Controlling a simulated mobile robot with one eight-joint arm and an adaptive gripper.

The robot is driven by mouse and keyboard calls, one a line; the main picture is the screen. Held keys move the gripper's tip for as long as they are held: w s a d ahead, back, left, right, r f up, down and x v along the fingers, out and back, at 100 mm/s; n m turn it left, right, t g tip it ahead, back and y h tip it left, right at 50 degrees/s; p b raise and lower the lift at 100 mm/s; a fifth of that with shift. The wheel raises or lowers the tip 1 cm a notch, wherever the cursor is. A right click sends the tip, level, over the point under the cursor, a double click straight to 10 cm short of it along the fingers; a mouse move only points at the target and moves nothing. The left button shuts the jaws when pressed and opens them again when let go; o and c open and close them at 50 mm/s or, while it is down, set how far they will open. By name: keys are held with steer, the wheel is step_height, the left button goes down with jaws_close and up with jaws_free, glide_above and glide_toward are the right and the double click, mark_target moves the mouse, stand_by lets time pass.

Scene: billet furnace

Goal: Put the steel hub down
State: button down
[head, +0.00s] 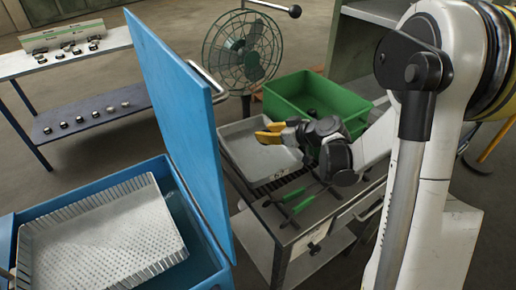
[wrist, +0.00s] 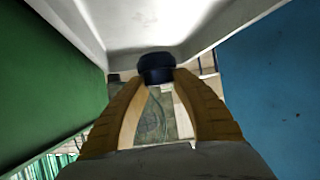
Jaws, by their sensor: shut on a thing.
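My gripper (head: 268,133), with yellow fingers, hangs over the grey tray (head: 229,151) on the metal trolley. In the wrist view its fingers (wrist: 156,75) are closed on a dark, rounded piece, which I take to be the steel hub (wrist: 156,66). The hub sits at the fingertips, with the pale tray (wrist: 140,22) behind it. In the head view I cannot make out the hub at the fingertips. Whether it touches the tray I cannot tell.
A green bin (head: 290,95) with dark pieces stands behind the tray. The blue tank's raised lid (head: 180,90) stands left of the trolley, near my gripper. A perforated basket (head: 100,235) is in the tank. Green-handled tools (head: 292,195) lie in front. A fan (head: 245,50) stands behind.

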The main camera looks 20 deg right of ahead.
mark_target(258, 151)
steer(key=shift+w+a+f+b, duration=0.4)
steer(key=shift+w+a+f, duration=0.5)
steer(key=shift+w+a, duration=0.15)
step_height(258, 151, down, 4)
steer(key=shift+f+b, duration=0.1)
steer(key=shift+b, duration=1.15)
steer(key=shift+r, duration=0.2)
steer(key=shift+f, duration=0.1)
steer(key=c, duration=1.1)
jaws_free()
steer(key=shift+o, duration=0.2)
